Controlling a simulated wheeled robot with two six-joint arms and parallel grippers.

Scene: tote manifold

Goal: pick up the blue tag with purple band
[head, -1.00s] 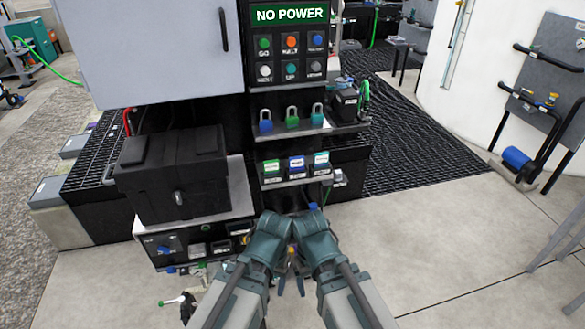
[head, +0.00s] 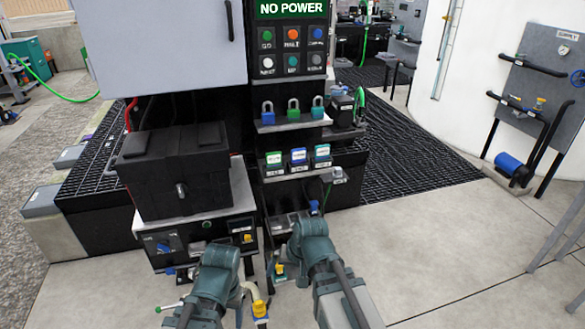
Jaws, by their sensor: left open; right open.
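A blue-and-white tag (head: 298,157) stands in the middle of a small shelf on the black panel in the head view. A green tag (head: 273,159) is to its left and a teal tag (head: 321,152) to its right. The purple band is too small to make out. My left gripper (head: 220,260) is low, in front of the box stand, below and left of the tags. My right gripper (head: 309,238) is below the tags, near the panel's lower part. Both are apart from the tags; their fingertips are mostly hidden by the wrists.
A black box (head: 172,172) sits on a stand at left. A blue-topped fitting (head: 314,207) is just beyond my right gripper. Open floor (head: 430,240) lies to the right.

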